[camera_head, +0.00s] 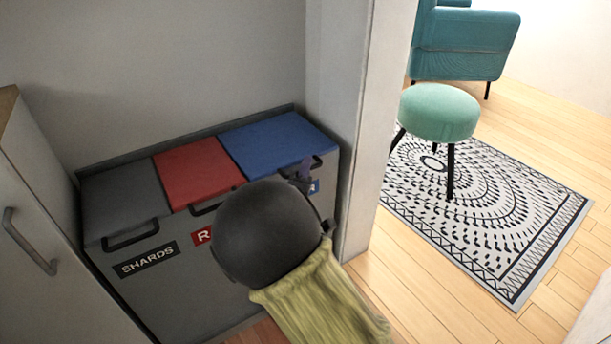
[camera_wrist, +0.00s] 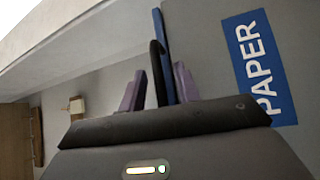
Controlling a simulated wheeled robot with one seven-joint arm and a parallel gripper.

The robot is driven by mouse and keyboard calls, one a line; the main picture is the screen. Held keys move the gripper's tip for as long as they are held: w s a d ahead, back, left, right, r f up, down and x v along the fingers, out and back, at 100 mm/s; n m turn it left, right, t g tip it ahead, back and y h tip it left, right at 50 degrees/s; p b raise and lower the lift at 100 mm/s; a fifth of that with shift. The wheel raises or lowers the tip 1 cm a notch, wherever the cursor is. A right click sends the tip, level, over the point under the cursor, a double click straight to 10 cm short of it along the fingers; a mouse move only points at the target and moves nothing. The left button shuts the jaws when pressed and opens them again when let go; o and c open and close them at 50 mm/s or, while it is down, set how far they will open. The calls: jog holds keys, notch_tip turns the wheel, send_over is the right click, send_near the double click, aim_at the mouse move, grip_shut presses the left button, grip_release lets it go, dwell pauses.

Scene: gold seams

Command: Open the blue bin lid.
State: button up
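The blue bin lid (camera_head: 278,143) lies flat and closed at the right end of a grey three-part bin unit. Its dark handle (camera_head: 318,163) is at the front edge, partly hidden by my gripper (camera_head: 304,172). In the wrist view the two purple fingers of my gripper (camera_wrist: 159,88) stand apart, with the black handle (camera_wrist: 157,72) between them and small gaps on both sides. A thin strip of the blue lid (camera_wrist: 165,45) shows behind the handle. The blue PAPER label (camera_wrist: 260,68) is on the bin front to the right.
A red lid (camera_head: 197,172) and a grey lid (camera_head: 122,202) are closed beside it, with a SHARDS label below. A wall post (camera_head: 360,130) stands close on the right, and a cabinet (camera_head: 40,250) on the left. A green stool (camera_head: 438,112) stands on a patterned rug (camera_head: 500,215).

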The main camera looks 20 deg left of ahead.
jog(key=shift+w+r, duration=0.1)
jog(key=shift+w, duration=0.2)
grip_shut()
jog(key=shift+r, duration=0.1)
